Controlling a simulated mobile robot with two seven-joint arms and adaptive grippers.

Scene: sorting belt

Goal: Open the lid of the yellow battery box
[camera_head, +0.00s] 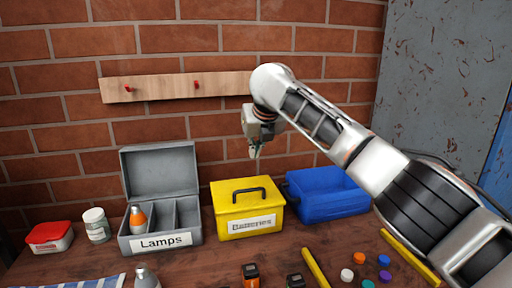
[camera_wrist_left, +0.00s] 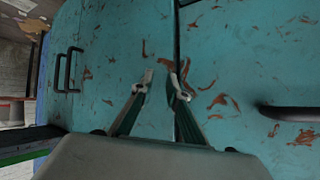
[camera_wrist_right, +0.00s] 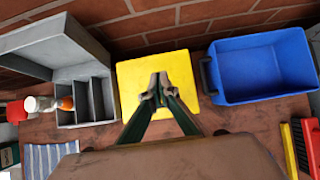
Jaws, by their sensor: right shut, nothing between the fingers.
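The yellow battery box (camera_head: 249,210), labelled "Batteries", stands on the bench with its lid closed. A dark handle (camera_head: 249,190) arches over the lid. My right gripper (camera_head: 254,153) is above the box, pointing down, shut and empty, apart from the handle. In the right wrist view the box (camera_wrist_right: 128,72) lies beneath the shut fingertips (camera_wrist_right: 160,92), which hide the middle of the lid and the handle. My left gripper (camera_wrist_left: 163,86) shows only in the left wrist view, fingertips apart and empty, before a worn turquoise cabinet.
A grey "Lamps" box (camera_head: 130,240), lid up, stands left of the yellow box. A blue bin (camera_head: 325,195) stands close on its right. A red container (camera_head: 50,238) and white jar (camera_head: 96,225) are at left. Batteries, coloured caps and yellow sticks lie in front. A brick wall is behind.

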